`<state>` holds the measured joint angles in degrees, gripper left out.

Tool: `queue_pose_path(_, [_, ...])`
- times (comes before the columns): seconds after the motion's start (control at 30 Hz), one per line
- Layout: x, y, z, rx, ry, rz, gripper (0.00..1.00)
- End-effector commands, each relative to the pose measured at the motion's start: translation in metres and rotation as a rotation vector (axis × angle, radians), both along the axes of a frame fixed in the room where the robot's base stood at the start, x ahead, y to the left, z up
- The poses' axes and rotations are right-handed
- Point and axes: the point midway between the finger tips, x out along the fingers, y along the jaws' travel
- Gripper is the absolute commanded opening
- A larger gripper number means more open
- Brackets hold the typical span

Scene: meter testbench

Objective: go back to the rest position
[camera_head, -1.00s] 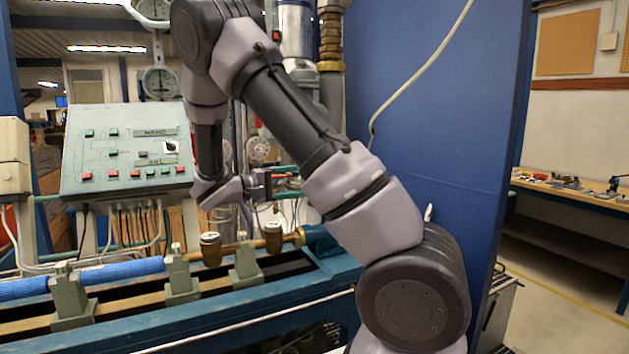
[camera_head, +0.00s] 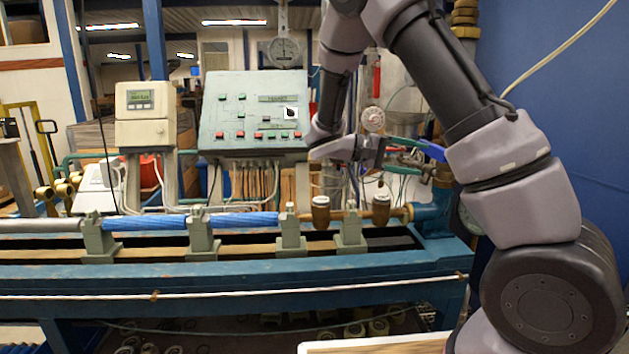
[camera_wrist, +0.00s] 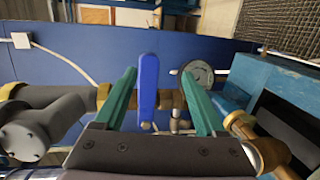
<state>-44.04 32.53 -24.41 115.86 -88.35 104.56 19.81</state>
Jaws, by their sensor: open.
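My gripper (camera_wrist: 159,75) is open, with its two green fingers spread apart in the wrist view. A blue valve lever (camera_wrist: 148,85) appears between the fingers in that view. The picture does not settle how far beyond the fingertips it is, and no finger visibly touches it. In the head view my gripper (camera_head: 400,152) is in front of the pipes at the right end of the bench, with the blue lever (camera_head: 431,149) just to its right. My arm is bent and reaches down from the upper right.
The blue test bench (camera_head: 250,285) runs across the front, with blue pipe sections (camera_head: 245,220) in clamps. A control panel (camera_head: 252,112) stands behind it. A round gauge (camera_wrist: 197,74) is close to the right finger. A blue wall (camera_head: 560,110) is at the right.

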Motion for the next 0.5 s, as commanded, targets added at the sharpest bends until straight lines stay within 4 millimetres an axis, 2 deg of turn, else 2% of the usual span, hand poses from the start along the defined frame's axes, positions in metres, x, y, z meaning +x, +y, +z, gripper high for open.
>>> queue_pose_path(0.03, [-0.013,-0.012,0.004,0.094,0.005,-0.041,0.72])
queue_pose_path(0.1, [-0.034,-0.023,0.005,0.241,0.014,-0.09,0.72])
queue_pose_path(0.2, [-0.062,-0.031,0.007,0.451,0.01,-0.141,0.72])
queue_pose_path(0.37, [-0.102,-0.028,0.015,0.773,-0.049,-0.177,0.72])
queue_pose_path(0.5, [-0.131,-0.015,0.029,1.03,-0.149,-0.164,0.72])
